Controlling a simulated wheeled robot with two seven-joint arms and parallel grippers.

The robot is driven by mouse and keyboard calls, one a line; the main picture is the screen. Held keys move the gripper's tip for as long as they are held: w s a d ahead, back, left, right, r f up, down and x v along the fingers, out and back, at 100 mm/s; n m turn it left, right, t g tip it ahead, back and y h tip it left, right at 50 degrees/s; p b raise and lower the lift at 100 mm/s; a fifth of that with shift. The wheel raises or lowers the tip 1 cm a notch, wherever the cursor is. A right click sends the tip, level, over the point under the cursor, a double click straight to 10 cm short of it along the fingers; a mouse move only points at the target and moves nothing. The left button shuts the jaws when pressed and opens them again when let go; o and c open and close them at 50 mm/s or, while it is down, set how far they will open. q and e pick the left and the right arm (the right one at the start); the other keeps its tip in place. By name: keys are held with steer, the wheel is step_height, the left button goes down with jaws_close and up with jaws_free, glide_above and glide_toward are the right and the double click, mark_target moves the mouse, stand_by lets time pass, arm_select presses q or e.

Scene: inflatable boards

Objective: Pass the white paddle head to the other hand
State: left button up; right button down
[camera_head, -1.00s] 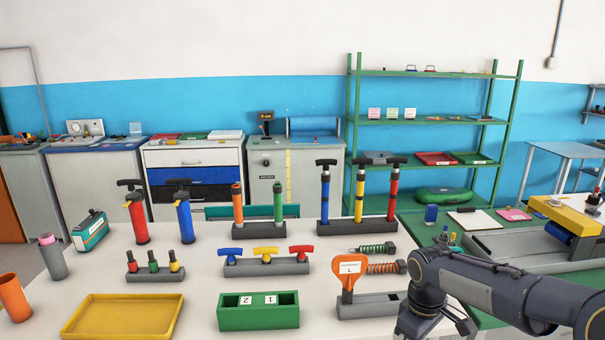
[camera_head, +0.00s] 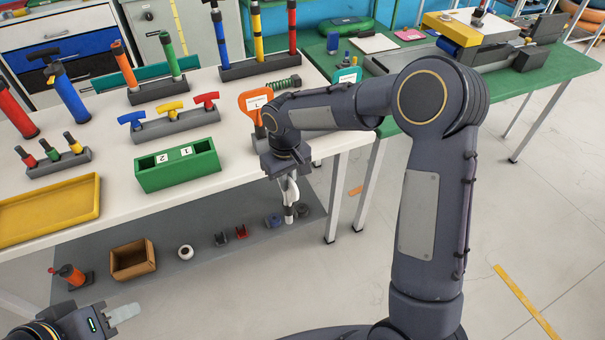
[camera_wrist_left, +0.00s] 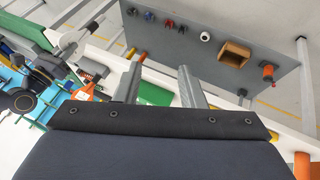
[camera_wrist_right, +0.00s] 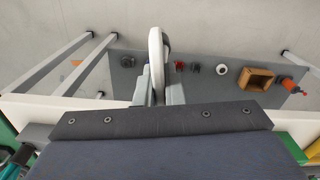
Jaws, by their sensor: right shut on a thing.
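The white paddle head (camera_head: 290,197) hangs below my right gripper (camera_head: 288,175), in front of the table's front edge. In the right wrist view the white paddle head (camera_wrist_right: 155,48) stands edge-on between the fingers of my right gripper (camera_wrist_right: 160,88), which is shut on it. My left gripper (camera_head: 125,313) is low at the bottom left, well apart from the paddle head. In the left wrist view the fingers of my left gripper (camera_wrist_left: 160,85) are spread with nothing between them.
The white table (camera_head: 110,222) holds a yellow tray (camera_head: 48,208), a green box (camera_head: 178,165) and an orange paddle (camera_head: 255,100) in a holder. A grey lower shelf (camera_head: 205,255) carries a brown box (camera_head: 132,260) and small parts. Open floor lies right.

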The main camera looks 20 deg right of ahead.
arm_select(q)
steer(key=shift+o, duration=1.3)
steer(key=shift+w, duration=0.1)
steer(key=shift+o, duration=0.7)
steer(key=shift+w, duration=0.25)
steer(key=w+d+f+m+t, duration=0.1)
steer(key=w+d+f+m, duration=0.15)
steer(key=w, duration=0.55)
steer(key=w+d+f+m+t, duration=0.1)
steer(key=w+d+f+m, duration=0.15)
steer(key=w, duration=0.65)
steer(key=w+d+f+m+h, duration=0.2)
steer(key=w+d+f, duration=0.4)
steer(key=d, duration=0.4)
steer(key=w+d+f+m+t+h, duration=0.1)
steer(key=w+d+f+m+h, duration=0.1)
steer(key=w+d+f, duration=0.5)
step_height(320, 180, down, 2)
steer(key=d, duration=0.3)
steer(key=shift+m+t, duration=0.3)
steer(key=shift+m, duration=0.1)
arm_select(e)
steer(key=w+a+r+n, duration=0.2)
steer(key=a+n, duration=0.4)
steer(key=a, duration=0.5)
steer(key=shift+w+a+r, duration=0.35)
steer(key=shift+a+r, duration=0.05)
steer(key=shift+r, duration=0.3)
